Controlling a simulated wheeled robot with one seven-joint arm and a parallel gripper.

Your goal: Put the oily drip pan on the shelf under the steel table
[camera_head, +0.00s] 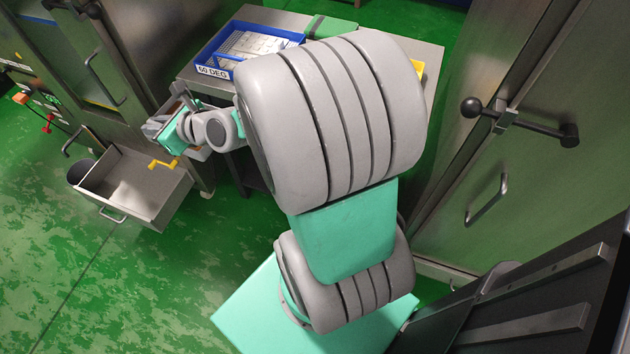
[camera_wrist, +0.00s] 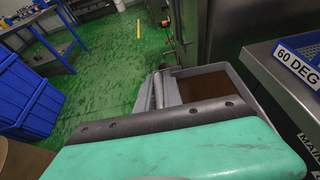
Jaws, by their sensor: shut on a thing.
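The drip pan (camera_wrist: 207,88) is a grey, rectangular, open tray with a brown, oily-looking inside. In the wrist view it lies just beyond my gripper (camera_wrist: 160,90), which is shut on its near side; the exact grip is partly hidden by the green gripper body. In the head view my gripper (camera_head: 172,128) is at the left end of the steel table (camera_head: 432,62), and the pan is mostly hidden there. The table top also shows at the right of the wrist view (camera_wrist: 262,72). The shelf under the table is hidden by my arm and the table top.
A blue bin labelled 60 DEG (camera_head: 212,62) stands on the table. A pulled-out metal drawer (camera_head: 135,190) juts out at the left, near my gripper. Steel cabinets (camera_head: 540,130) stand at the right. Blue crates (camera_wrist: 28,95) stand at the left in the wrist view. Green floor is free at lower left.

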